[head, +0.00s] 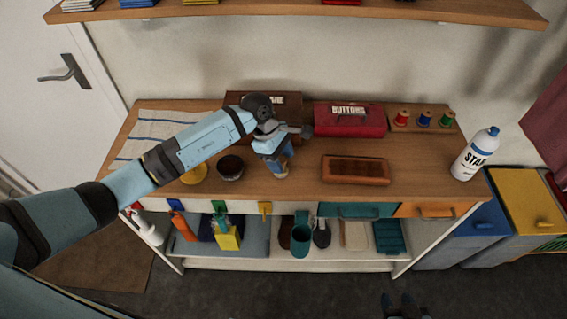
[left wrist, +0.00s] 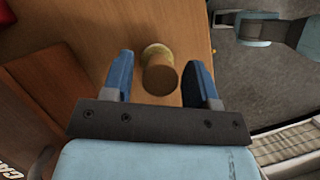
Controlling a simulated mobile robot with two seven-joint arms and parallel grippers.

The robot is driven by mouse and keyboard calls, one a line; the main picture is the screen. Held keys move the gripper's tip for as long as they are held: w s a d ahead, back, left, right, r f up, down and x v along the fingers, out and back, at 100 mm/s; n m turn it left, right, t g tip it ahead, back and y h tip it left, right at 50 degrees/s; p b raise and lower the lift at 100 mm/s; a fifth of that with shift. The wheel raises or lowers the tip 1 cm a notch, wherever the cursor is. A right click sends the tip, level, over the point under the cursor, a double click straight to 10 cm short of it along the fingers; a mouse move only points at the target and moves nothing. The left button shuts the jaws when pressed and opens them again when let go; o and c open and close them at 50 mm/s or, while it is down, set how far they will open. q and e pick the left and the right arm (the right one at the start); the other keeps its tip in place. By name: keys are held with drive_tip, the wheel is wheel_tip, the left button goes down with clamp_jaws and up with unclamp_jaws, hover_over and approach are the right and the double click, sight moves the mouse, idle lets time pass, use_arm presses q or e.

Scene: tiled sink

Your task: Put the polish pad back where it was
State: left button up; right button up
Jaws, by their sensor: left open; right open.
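The polish pad seems to be the small round tan piece (head: 282,174) standing on the wooden counter (head: 305,185) near its front edge. In the left wrist view it is a short cylinder (left wrist: 160,75) with a darker, flat near end. My left gripper (head: 279,163) is directly over it, open, with one blue finger on each side and a visible gap to both. The gripper partly hides the pad in the head view.
A dark round tin (head: 230,168) and a yellow disc (head: 195,174) lie left of the gripper. A brown tray (head: 356,170) lies to the right. Behind are a red buttons box (head: 350,120) and a brown box (head: 288,112).

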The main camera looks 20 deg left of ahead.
use_arm(q)
drive_tip(key=s+b+v, duration=0.1)
drive_tip(key=v, duration=0.8)
drive_tip(key=s+d+r+n+t+h, duration=0.1)
drive_tip(key=s+d+n+t+h, duration=0.65)
drive_tip(key=d+n+h, duration=0.7)
drive_tip(key=s+a+f+m+t+y, duration=0.1)
drive_tip(key=s+a+f+m+y, duration=0.3)
drive_tip(key=f+m, duration=0.3)
drive_tip(key=s+a+f+m+t+y, duration=0.2)
drive_tip(key=s+a+f+m+y, duration=0.3)
drive_tip(key=m, duration=1)
drive_tip(key=s+a+f+m+t+y, duration=0.1)
drive_tip(key=s+a+f+m+y, duration=0.4)
drive_tip(key=s+f+m, duration=0.3)
drive_tip(key=f+m+y, duration=0.1)
drive_tip(key=m, duration=0.2)
drive_tip(key=shift+f+y, duration=0.25)
drive_tip(key=shift+y, duration=0.1)
drive_tip(key=shift+r, duration=0.1)
